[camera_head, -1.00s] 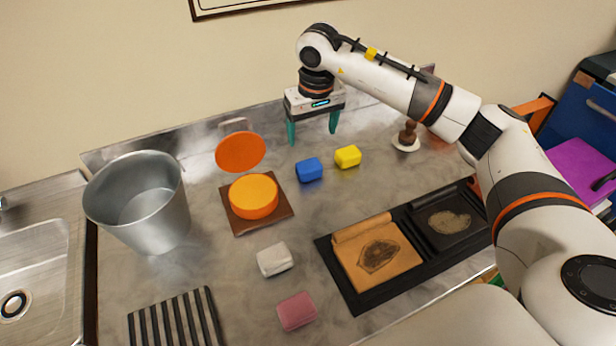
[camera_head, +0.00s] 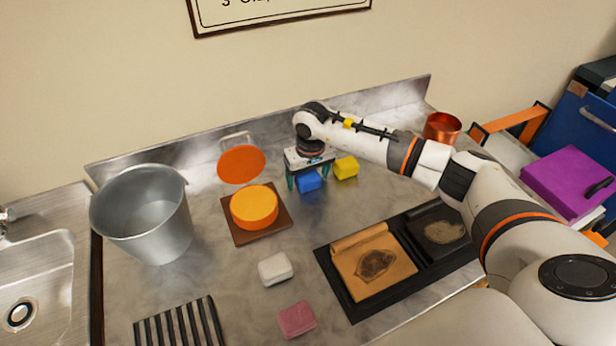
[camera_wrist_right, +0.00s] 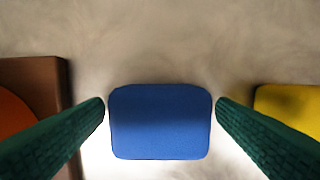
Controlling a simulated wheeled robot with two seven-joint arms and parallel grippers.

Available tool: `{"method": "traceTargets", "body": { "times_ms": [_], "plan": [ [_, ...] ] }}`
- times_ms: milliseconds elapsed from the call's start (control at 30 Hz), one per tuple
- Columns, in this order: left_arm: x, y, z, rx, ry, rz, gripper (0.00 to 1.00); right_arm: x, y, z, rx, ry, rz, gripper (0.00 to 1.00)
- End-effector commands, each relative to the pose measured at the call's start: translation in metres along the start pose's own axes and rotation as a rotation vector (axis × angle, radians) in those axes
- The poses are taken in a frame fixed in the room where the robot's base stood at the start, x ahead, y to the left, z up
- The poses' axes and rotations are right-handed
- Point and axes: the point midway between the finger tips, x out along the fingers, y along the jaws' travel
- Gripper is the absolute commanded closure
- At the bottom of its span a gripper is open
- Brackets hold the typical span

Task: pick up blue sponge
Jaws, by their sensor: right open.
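The blue sponge (camera_head: 309,181) lies on the metal counter, just left of the yellow sponge (camera_head: 346,167). My right gripper (camera_head: 308,183) is lowered over the blue sponge, with its green fingers on either side of it. In the right wrist view the blue sponge (camera_wrist_right: 160,122) sits between the two open fingers (camera_wrist_right: 160,108), with its left and right edges very near the fingertips. I cannot tell whether the fingers touch it. My left gripper is not in view.
An orange round block on a brown board (camera_head: 283,222) is close on the left, and the yellow sponge is close on the right. A metal bucket (camera_head: 145,225), white sponge (camera_head: 275,268), pink sponge (camera_head: 297,319) and black tray (camera_head: 345,304) stand farther off.

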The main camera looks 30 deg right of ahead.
Motion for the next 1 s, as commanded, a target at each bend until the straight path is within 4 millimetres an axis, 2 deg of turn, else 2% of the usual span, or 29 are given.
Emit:
{"method": "traceTargets", "body": {
  "times_ms": [233,533,833,1000],
  "plan": [
    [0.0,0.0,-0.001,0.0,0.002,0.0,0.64,0.003,0.0,0.0,0.0,0.0,0.0,0.2],
    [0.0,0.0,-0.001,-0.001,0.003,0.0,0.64,0.002,0.0,0.0,0.0,0.0,0.0,0.68],
    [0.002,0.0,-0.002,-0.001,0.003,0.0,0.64,-0.003,0.0,0.002,0.0,-0.003,0.0,0.68],
    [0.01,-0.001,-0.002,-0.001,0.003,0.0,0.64,-0.029,-0.001,0.005,0.0,-0.007,-0.001,0.68]
  ]
}}
